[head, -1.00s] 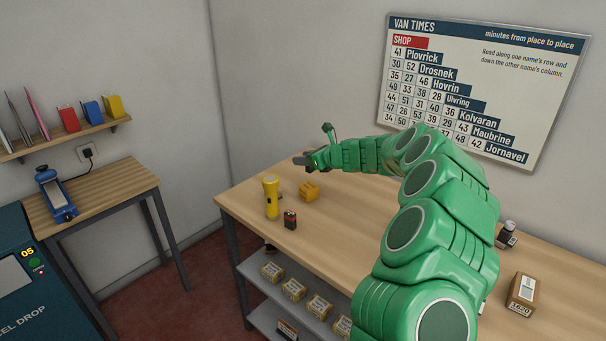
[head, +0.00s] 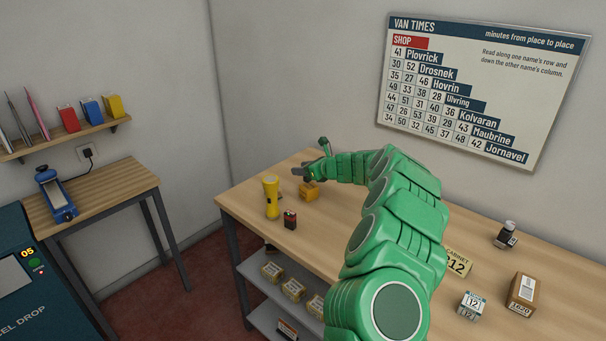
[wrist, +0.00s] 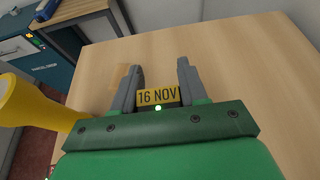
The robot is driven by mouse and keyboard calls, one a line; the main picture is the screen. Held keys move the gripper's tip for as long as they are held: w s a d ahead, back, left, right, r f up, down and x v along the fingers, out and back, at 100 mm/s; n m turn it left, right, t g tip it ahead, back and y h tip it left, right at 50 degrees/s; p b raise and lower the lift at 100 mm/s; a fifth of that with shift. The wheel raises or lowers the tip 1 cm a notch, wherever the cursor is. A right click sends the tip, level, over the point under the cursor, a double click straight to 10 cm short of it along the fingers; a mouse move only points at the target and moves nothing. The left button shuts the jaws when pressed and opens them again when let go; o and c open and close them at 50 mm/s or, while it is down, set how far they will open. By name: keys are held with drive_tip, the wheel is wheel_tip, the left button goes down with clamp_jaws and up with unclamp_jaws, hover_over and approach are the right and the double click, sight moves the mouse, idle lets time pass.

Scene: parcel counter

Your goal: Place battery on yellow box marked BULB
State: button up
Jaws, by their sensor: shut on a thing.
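My gripper (head: 299,172) is low over the far left part of the counter. In the wrist view, a yellow face reading "16 NOV" (wrist: 158,96) sits between my gripper's fingers (wrist: 160,68). The word BULB is not readable.
Several boxes sit on the shelf below (head: 256,301).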

drive_tip(key=shift+f, duration=0.95)
drive_tip(key=shift+f, duration=0.1)
drive_tip(key=o, duration=1.1)
drive_tip(key=shift+s+d+r, duration=0.35)
drive_tip(key=shift+d+r, duration=0.05)
drive_tip(key=v, duration=1)
drive_tip(key=shift+s+d, duration=0.25)
drive_tip(key=shift+s, duration=0.1)
drive_tip(key=shift+r, duration=0.1)
